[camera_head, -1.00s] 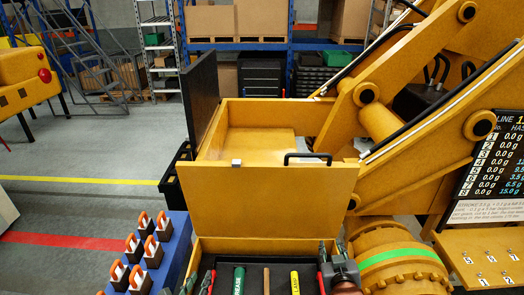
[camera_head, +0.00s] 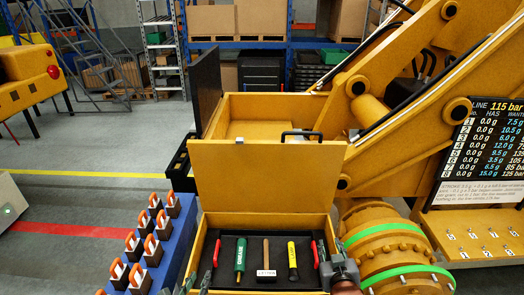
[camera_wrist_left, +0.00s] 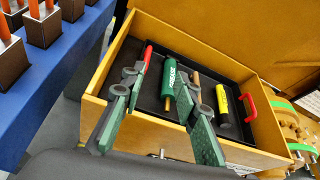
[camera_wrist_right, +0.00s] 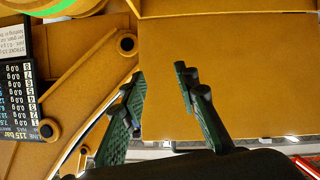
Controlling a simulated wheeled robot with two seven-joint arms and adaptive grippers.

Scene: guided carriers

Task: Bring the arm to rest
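My left gripper (camera_wrist_left: 158,88) is open over the left end of an open yellow drawer (camera_head: 329,222); only its tips show at the bottom edge of the head view. In the left wrist view, the drawer holds a green cartridge (camera_wrist_left: 179,86), which appears behind and between the fingers, and nothing looks gripped. My right gripper (camera_wrist_right: 160,78) is open and empty, facing a plain yellow panel. In the head view it is at the drawer's right side (camera_head: 338,262). Most of both arms is out of view.
A blue bench (camera_head: 183,232) with several orange-handled blocks stands left. A yellow box with a raised dark lid (camera_head: 206,88) is behind. A ribbed yellow drum (camera_head: 385,240) and readout board (camera_head: 490,145) stand right.

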